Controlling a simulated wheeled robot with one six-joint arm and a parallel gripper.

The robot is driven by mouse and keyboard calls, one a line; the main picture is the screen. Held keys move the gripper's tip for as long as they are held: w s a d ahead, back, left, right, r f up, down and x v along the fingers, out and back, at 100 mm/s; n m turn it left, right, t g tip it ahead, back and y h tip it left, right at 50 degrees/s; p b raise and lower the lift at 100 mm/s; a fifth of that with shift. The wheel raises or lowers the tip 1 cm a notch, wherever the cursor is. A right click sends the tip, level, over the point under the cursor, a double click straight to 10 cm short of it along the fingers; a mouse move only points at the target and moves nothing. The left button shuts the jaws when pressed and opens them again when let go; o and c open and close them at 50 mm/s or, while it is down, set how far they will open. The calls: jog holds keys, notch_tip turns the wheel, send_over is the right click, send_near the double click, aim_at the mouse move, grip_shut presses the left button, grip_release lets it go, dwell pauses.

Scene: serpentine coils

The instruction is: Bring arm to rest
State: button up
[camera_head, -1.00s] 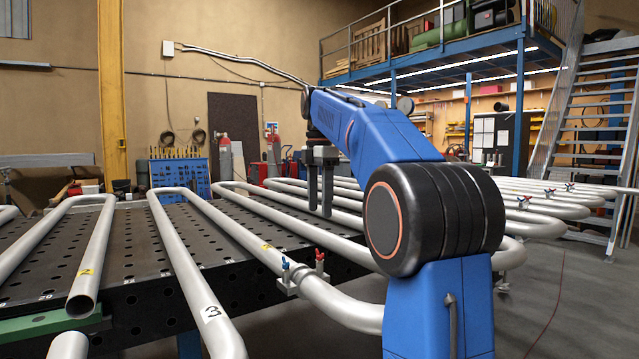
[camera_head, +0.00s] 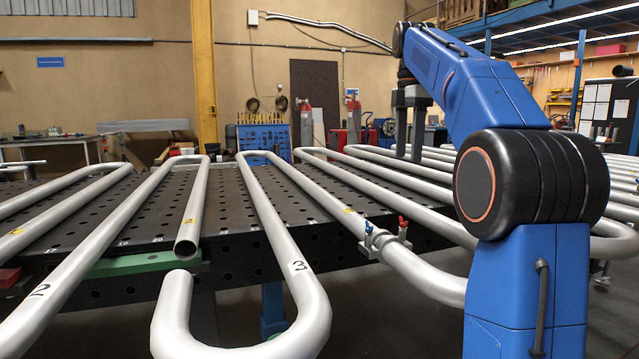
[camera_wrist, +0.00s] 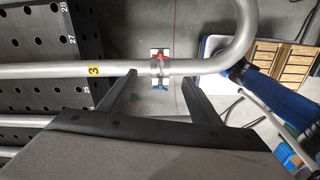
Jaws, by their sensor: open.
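My gripper (camera_head: 409,158) is raised above the coil pipes at the right of the perforated table in the head view. Its two dark fingers point down, apart and empty. In the wrist view the spread fingers (camera_wrist: 161,76) show over a grey pipe (camera_wrist: 40,71) with a yellow "3" tag. A clamp with red and blue handles (camera_wrist: 158,68) on that pipe shows between the fingertips, with a gap I cannot judge.
Serpentine pipes, one marked 3 (camera_head: 299,266), spread over the black table (camera_head: 225,225) and overhang its front edge. More coils lie at right. A blue tool board (camera_head: 263,143), gas cylinders (camera_head: 306,122) and a yellow column (camera_head: 204,70) stand behind.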

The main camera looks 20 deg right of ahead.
jog(key=s+a+f+m+t, duration=0.2)
jog(key=s+a+f+m, duration=0.8)
jog(key=s+f, duration=0.5)
jog(key=s+a+f+m+t, duration=0.1)
jog(key=s+a+f+m, duration=0.1)
jog(key=s+f, duration=0.3)
jog(key=s+a+f+m+t, duration=0.1)
jog(key=s+f, duration=0.4)
jog(key=f, duration=0.6)
jog(key=s+a+f+m, duration=0.3)
jog(key=s+f, duration=0.2)
jog(key=f, duration=0.3)
jog(key=shift+s+m+t, duration=0.2)
jog(key=shift+m+t, duration=0.1)
jog(key=shift+t, duration=0.1)
jog(key=shift+o, duration=0.3)
